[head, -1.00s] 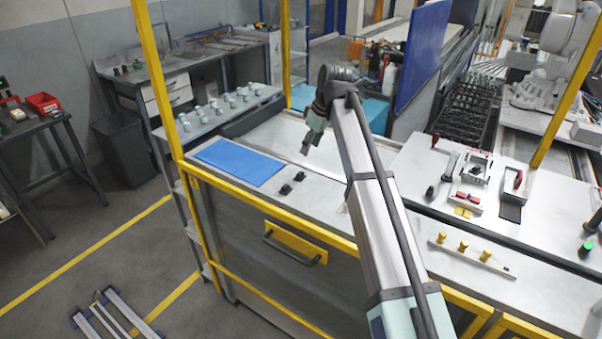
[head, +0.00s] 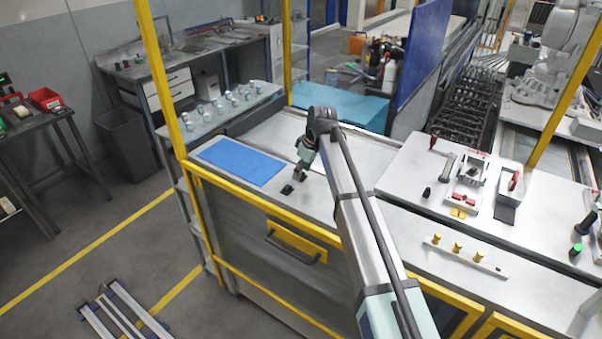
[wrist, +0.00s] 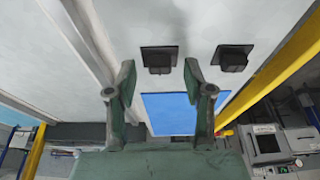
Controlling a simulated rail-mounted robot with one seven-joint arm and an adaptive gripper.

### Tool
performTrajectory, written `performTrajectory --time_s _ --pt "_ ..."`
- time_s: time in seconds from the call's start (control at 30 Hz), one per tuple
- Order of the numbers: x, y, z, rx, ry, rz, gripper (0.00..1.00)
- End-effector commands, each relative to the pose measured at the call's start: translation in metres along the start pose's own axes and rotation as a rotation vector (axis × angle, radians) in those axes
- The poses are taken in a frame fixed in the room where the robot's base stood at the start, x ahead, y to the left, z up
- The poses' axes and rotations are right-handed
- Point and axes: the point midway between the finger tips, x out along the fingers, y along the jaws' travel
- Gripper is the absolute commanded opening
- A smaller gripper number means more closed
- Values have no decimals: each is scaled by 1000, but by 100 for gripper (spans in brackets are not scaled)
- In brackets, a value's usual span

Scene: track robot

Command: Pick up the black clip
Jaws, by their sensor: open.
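Two small black clips lie on the grey metal worktop beside the blue mat. In the wrist view, one black clip (wrist: 159,58) lies ahead between the two fingers, and the other black clip (wrist: 232,58) lies to the right, outside the fingers. In the head view, the nearer clip (head: 287,189) shows clearly; the other is mostly hidden behind my gripper (head: 299,174). My gripper, also in the wrist view (wrist: 159,72), is open and empty, pointing down close over the hidden clip. Whether the fingertips reach around it I cannot tell.
The blue mat (head: 241,162) lies left of the clips. A yellow frame post (head: 163,85) and yellow rail (head: 262,207) border the worktop. A strip with yellow knobs (head: 465,254) and several fixtures stand to the right.

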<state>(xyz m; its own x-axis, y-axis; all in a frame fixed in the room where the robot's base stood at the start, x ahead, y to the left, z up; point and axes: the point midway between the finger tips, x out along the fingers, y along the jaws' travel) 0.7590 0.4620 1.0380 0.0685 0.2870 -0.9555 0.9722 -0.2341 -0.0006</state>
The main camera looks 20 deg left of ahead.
Motion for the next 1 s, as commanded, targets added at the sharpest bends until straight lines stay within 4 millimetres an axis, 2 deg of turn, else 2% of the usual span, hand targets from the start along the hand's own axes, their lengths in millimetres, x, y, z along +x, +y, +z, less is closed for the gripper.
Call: performTrajectory --time_s 0.27,0.3,0.43,0.47,1.0 --pt "7 0 0 0 1 1 52" --pt "7 0 0 0 1 1 49" --pt "7 0 0 0 1 1 11" --pt "7 0 0 0 0 1 8" --pt "1 0 -2 -1 1 1 8"
